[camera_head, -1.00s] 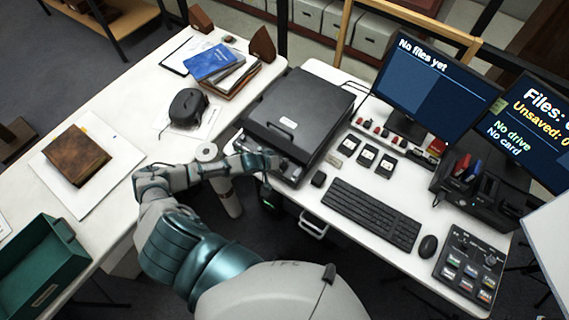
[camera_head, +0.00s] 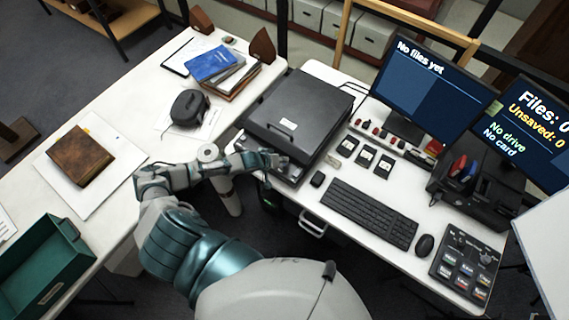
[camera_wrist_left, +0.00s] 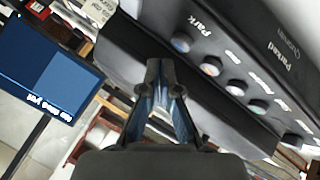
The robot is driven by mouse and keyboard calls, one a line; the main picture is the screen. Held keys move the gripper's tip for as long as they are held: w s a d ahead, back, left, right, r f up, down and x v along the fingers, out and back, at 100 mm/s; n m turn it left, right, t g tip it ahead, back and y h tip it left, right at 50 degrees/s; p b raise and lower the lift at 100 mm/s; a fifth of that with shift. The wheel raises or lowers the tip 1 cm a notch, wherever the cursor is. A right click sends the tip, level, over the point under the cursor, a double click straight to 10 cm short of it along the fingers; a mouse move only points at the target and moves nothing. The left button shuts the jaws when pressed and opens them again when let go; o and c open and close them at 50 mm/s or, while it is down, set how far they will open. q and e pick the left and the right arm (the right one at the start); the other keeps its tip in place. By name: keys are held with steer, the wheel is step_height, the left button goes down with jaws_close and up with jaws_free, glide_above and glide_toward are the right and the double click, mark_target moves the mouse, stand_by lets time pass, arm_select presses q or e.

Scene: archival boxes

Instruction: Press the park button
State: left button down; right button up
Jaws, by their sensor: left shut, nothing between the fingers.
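The black scanner (camera_head: 297,118) stands on the white desk, its front edge facing me. In the left wrist view its front panel (camera_wrist_left: 226,48) carries a row of several round buttons. The park button (camera_wrist_left: 181,42) is the end one, bluish grey, beside the label "Park". A "Parked" label shows further over on the panel. My left gripper (camera_head: 274,161) is at the scanner's front edge. In the left wrist view my left gripper (camera_wrist_left: 158,66) is shut and empty, its tips near the park button. I cannot tell whether they touch the panel. My right gripper is not in view.
The keyboard (camera_head: 369,213), mouse (camera_head: 425,246) and a button box (camera_head: 465,268) lie right of the scanner. A monitor (camera_head: 433,85) reading "No files yet" stands behind. A white cylinder (camera_head: 208,153) is close beside my left wrist. Books and a green tray (camera_head: 48,265) are left.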

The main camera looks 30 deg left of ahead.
mark_target(283, 165)
arm_select(q)
step_height(283, 165, up, 2)
steer(key=shift+r+p, duration=0.1)
steer(key=shift+p, duration=0.75)
steer(key=shift+r+p, duration=0.75)
steer(key=shift+r, duration=0.45)
